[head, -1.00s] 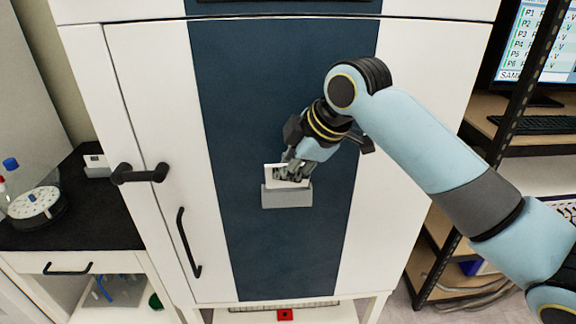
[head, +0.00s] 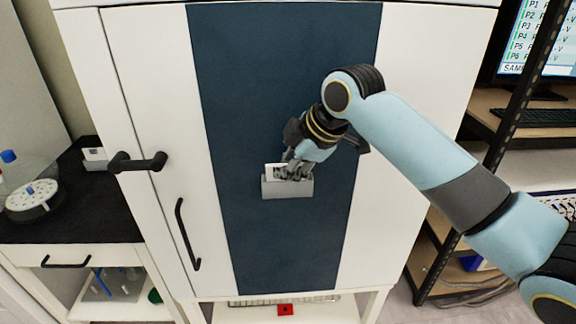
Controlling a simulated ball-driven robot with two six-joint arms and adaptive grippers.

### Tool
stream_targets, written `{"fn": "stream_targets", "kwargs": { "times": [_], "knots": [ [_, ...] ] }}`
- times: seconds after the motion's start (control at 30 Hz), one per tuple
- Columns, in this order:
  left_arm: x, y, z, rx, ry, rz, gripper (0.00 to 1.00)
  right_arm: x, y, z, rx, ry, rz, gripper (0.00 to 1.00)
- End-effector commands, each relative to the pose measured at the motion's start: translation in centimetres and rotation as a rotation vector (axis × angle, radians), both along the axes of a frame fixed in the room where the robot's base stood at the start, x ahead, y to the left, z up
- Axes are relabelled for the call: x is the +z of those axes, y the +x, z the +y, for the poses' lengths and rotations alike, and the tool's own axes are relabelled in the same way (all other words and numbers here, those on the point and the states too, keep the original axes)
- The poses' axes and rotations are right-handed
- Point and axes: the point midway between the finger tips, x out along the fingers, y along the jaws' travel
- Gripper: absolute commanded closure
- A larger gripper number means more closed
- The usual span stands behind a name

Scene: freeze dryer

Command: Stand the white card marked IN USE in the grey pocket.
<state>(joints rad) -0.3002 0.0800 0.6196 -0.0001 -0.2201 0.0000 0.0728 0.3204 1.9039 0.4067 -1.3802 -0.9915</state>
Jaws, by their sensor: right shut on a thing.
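The grey pocket (head: 287,189) is fixed on the dark blue panel of the white cabinet front. My right gripper (head: 292,172) is at the pocket's top edge, shut on the white card (head: 273,171). The card's left part shows just above the pocket; the fingers cover much of the rest. Its lower edge is hidden, so I cannot tell how deep it sits in the pocket. The marking on the card is not readable. My left gripper is not in view.
The cabinet has black handles (head: 139,162) on its left side. A dark counter (head: 85,215) with a round rack (head: 33,200) stands at the left. A shelf with a black post (head: 480,170), a keyboard and a monitor (head: 540,40) is at the right.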

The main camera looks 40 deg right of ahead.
Motion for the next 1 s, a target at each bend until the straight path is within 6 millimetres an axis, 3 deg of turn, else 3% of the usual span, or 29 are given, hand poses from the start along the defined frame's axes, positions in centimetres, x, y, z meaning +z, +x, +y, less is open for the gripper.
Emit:
{"fn": "stream_targets", "kwargs": {
  "times": [0.37,0.4,0.57,0.77,0.9,1.0],
  "knots": [
    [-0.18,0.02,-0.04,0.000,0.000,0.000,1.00,-0.36,0.16,-0.10,0.000,0.000,0.000,1.00],
    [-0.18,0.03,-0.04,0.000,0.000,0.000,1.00,-0.35,0.16,-0.10,0.000,0.000,0.000,0.90],
    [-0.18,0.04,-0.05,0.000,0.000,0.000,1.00,-0.36,0.15,-0.09,0.000,0.000,0.000,0.69],
    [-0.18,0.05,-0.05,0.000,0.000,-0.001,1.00,-0.36,0.15,-0.10,0.000,0.000,0.000,0.66],
    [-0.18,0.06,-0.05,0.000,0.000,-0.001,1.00,-0.36,0.14,-0.10,0.000,0.000,0.000,0.51],
    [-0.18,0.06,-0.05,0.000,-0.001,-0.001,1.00,-0.36,0.14,-0.10,0.000,0.000,0.000,0.51]
  ]
}}
